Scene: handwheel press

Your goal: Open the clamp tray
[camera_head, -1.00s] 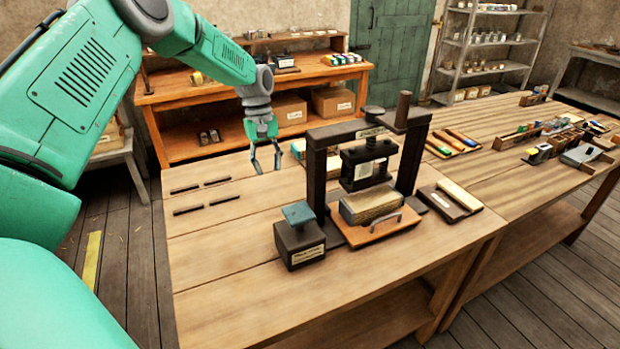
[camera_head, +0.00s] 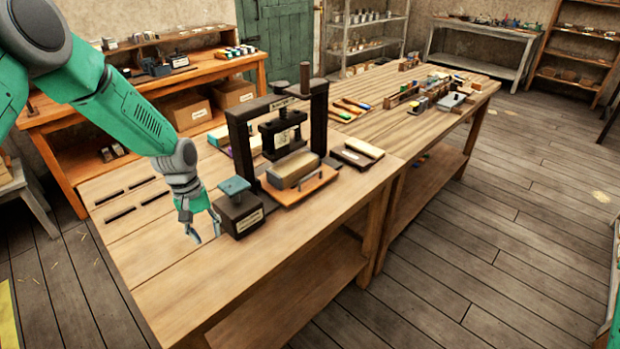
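The handwheel press (camera_head: 233,135) stands on the wooden workbench as a dark upright frame. Under it is an orange-brown tray (camera_head: 316,186) with a handle at its front edge, and a pale tan block (camera_head: 294,171) rests on this tray. A dark labelled box with a teal top (camera_head: 235,187) stands left of the press. My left gripper (camera_head: 207,238) is beside the box's left side, pointing down, with its fingers apart and nothing between them. It is apart from the tray, with the box between them.
A dark board with a light strip (camera_head: 357,152) lies right of the press. Slots (camera_head: 137,211) are cut in the bench at left. Tools and a small rack (camera_head: 420,92) occupy the bench's far part. The bench front (camera_head: 262,262) is clear.

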